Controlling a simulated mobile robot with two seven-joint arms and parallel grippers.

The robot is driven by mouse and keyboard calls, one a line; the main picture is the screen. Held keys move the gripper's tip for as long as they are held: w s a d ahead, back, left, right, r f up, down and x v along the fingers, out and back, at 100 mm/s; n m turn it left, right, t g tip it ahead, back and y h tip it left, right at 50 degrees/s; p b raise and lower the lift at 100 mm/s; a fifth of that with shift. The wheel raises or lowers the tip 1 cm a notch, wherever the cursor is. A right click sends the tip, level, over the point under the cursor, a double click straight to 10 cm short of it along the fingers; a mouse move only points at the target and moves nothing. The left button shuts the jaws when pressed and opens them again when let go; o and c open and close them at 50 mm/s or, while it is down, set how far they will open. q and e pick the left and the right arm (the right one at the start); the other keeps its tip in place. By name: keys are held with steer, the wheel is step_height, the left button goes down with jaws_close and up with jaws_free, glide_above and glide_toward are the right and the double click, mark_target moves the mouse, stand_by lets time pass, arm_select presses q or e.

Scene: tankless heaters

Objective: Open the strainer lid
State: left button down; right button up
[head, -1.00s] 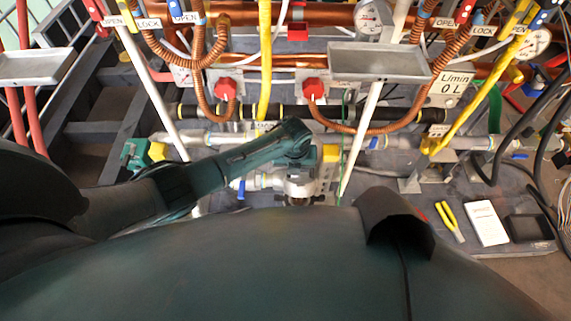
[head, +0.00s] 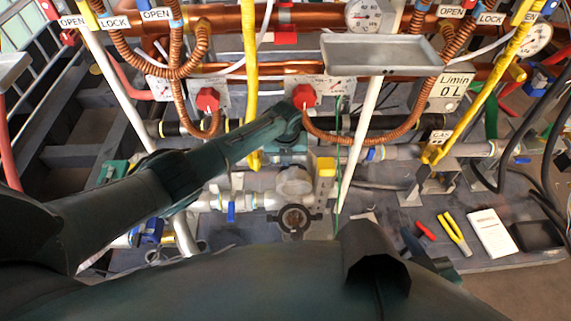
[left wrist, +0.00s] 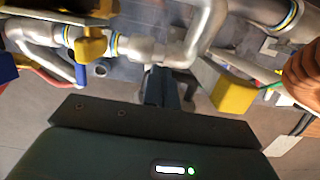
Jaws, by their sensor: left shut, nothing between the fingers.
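A round metal fitting, seemingly the strainer, stands in the lower pipe line in the head view. Its upper body (head: 294,181) is a pale cylinder, and a dark round ring on a lugged metal plate (head: 296,218) shows below it. I cannot tell for sure which part is the lid. My left gripper (head: 289,150) is just above the pale cylinder, partly hidden by my wrist. Its closed, empty fingers (left wrist: 162,84) show in the left wrist view near the pipework (left wrist: 178,52); contact is not clear. A dark teal part of my right arm shows at lower right; its fingers cannot be made out.
A yellow upright block (head: 325,168) stands right beside the fitting. A blue-handled valve (head: 231,211) sits on the pipe to the left. A grey tray (head: 380,50) and copper hoses hang above. Pliers (head: 454,233) and a white booklet (head: 488,227) lie at right.

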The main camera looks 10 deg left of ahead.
arm_select(q)
steer(key=shift+w+a+f+b, duration=0.15)
steer(key=shift+w+f+b, duration=0.25)
steer(key=shift+w, duration=0.1)
arm_select(e)
steer(key=shift+w+a+f+n, duration=0.2)
steer(key=shift+w+f+n, duration=0.1)
steer(key=shift+w, duration=0.25)
arm_select(q)
steer(key=shift+r, duration=0.1)
